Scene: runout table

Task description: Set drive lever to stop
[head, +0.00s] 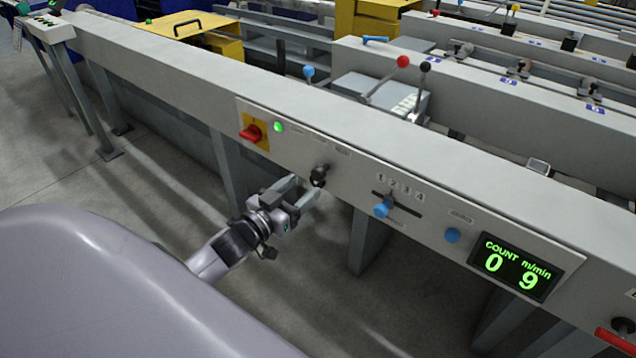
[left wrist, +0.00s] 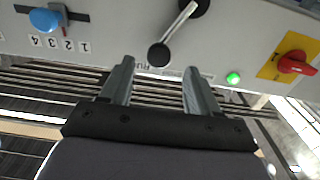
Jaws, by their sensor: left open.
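The drive lever (head: 319,175) appears to be the black-knobbed lever on the front panel, between the green lamp and the numbered slot. In the left wrist view its black ball (left wrist: 159,54) sits on a silver rod running to a black hub, beside a partly hidden label that seems to read RUN. My left gripper (head: 299,192) is open just in front of and below the lever. In the left wrist view its two fingers (left wrist: 158,72) point at the panel, with the ball between their tips in the picture; I cannot tell the depth gap. My right gripper is not in view.
A red switch (head: 251,133) on a yellow plate and a lit green lamp (head: 278,127) are left of the lever. A blue slider knob (head: 382,210), a blue button (head: 453,235) and a display (head: 513,267) reading 0 and 9 are right. The front floor looks clear.

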